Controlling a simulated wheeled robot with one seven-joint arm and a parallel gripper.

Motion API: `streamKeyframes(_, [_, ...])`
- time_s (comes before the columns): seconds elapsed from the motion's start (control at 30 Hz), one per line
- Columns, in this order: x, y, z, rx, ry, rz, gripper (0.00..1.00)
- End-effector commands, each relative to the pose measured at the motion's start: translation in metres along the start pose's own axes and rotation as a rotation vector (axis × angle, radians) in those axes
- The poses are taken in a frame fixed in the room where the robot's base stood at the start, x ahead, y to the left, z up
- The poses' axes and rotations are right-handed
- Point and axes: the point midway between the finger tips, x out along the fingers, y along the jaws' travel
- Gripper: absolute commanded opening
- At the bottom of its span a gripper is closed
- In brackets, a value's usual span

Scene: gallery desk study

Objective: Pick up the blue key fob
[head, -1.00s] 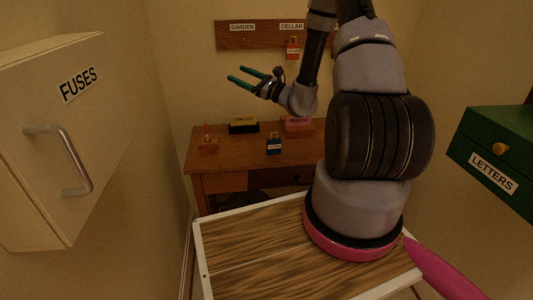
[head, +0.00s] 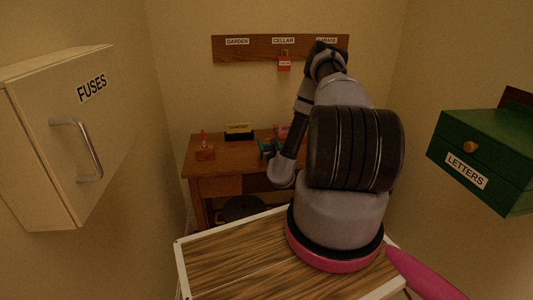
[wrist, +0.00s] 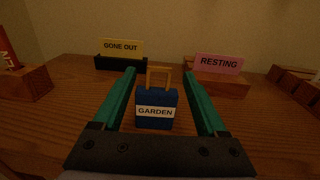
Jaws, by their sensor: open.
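The blue key fob (wrist: 156,108) stands upright on the wooden desk (wrist: 70,118) in the wrist view. It has a white GARDEN label and a tan loop on top. My gripper (wrist: 160,85) is open, with one green finger on each side of the fob and a gap to both. Whether the fob lies fully between the fingertips is hard to tell. In the head view my gripper (head: 268,150) is low over the desk and the fob is mostly hidden by it.
Behind the fob stand a yellow GONE OUT sign (wrist: 122,48) and a pink RESTING sign (wrist: 218,64). An orange-red item in a wooden block (head: 205,153) is at left. A key rack (head: 245,52) holds a red fob (head: 284,64). A FUSES cabinet (head: 75,130) and green LETTERS drawers (head: 490,150) flank me.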

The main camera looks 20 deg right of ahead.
Motion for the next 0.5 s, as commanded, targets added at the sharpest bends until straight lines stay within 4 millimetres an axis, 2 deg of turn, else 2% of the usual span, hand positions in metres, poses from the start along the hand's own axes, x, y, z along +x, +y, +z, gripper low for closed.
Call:
streamKeyframes(0.17, [0.015,0.001,0.0,0.001,-0.001,0.0,0.75])
streamKeyframes(0.4, [0.05,0.002,-0.002,0.0,-0.002,0.001,0.75])
streamKeyframes(0.5, [0.056,0.002,-0.002,0.001,-0.001,0.002,0.75])
